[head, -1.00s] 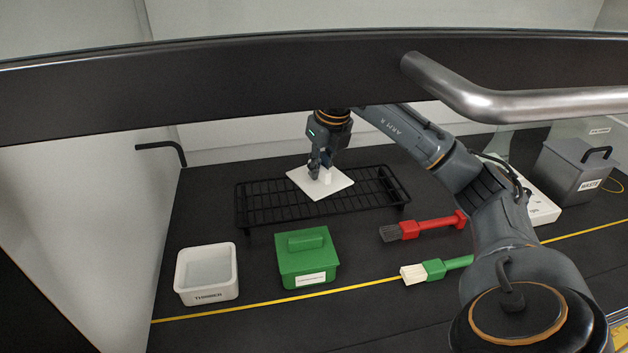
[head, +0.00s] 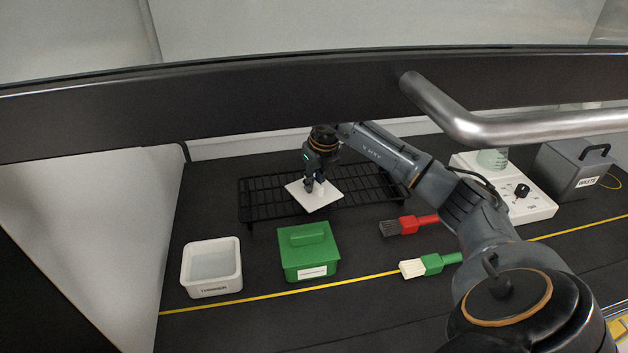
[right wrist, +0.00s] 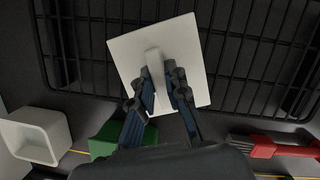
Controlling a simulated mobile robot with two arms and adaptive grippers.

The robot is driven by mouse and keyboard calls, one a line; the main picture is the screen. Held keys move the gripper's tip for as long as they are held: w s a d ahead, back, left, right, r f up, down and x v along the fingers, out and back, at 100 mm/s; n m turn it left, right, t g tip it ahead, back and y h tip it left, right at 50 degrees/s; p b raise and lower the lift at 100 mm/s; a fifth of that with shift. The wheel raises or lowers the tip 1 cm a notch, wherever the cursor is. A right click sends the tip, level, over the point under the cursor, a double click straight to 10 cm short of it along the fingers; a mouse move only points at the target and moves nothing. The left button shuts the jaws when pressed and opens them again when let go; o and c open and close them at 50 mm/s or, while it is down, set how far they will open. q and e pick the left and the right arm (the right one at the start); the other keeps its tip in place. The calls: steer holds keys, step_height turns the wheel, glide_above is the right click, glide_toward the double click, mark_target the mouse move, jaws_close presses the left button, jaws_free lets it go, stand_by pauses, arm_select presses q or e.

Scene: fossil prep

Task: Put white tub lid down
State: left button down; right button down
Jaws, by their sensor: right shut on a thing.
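The white tub lid (head: 318,201) is a square white plate with a small upright handle, also in the right wrist view (right wrist: 188,50). My right gripper (head: 314,186) is shut on the lid's handle. The lid is over the front part of the black wire rack (head: 262,211); I cannot tell whether it touches the bars. The white tub labelled THINNER (head: 212,288) stands open at the front left. In the right wrist view the gripper's fingers (right wrist: 165,88) sit either side of the handle. My left gripper is not in view.
A green lidded box (head: 308,262) stands in front of the rack. A red brush (head: 410,225) and a green brush (head: 430,265) lie to its right. A white device (head: 530,205) and a grey waste bin (head: 570,172) are at the right. A dark frame bar (head: 250,95) crosses above.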

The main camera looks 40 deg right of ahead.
mark_target(321, 188)
steer(key=shift+f, duration=0.15)
steer(key=c, duration=1.3)
jaws_free()
steer(key=shift+c, duration=0.2)
steer(key=shift+r, duration=0.65)
steer(key=b+v, duration=0.1)
steer(key=v, duration=1)
steer(key=shift+s, duration=0.15)
